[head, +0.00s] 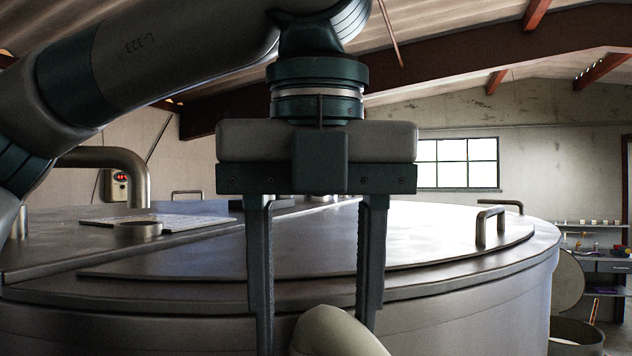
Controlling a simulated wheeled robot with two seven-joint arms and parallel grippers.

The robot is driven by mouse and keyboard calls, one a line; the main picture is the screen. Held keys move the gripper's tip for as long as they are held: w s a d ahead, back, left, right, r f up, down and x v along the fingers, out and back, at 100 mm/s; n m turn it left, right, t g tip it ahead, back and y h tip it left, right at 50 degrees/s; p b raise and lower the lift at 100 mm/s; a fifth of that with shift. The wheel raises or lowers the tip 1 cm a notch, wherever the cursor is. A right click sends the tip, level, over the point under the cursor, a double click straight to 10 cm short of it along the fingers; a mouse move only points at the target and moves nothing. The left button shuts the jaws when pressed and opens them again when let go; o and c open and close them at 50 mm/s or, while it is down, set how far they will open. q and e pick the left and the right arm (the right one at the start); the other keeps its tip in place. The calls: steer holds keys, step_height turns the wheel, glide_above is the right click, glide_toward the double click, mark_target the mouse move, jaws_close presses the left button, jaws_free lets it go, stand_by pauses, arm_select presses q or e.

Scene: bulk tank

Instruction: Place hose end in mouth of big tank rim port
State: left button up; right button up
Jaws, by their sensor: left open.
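The big tank (450,293) fills the lower half of the head view, with a wide metal lid on top. A pale beige rounded shape (335,335) shows at the bottom edge by the fingertips, mostly cut off. I cannot tell whether it is the hose end. No other hose shows. My right gripper is out of view.
A bent metal pipe (128,160) rises at the left of the tank top, near a flat pale plate (170,222). A lid handle (490,226) stands at the right. A shelf with small items (595,262) is at the far right.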

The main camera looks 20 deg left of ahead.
arm_select(q)
step_height(320, 180, up, 11)
steer(key=s, duration=0.1)
steer(key=shift+s+d, duration=0.2)
steer(key=shift+d, duration=0.05)
steer(key=shift+w+f, duration=0.1)
steer(key=shift+f, duration=0.05)
stand_by(0.5)
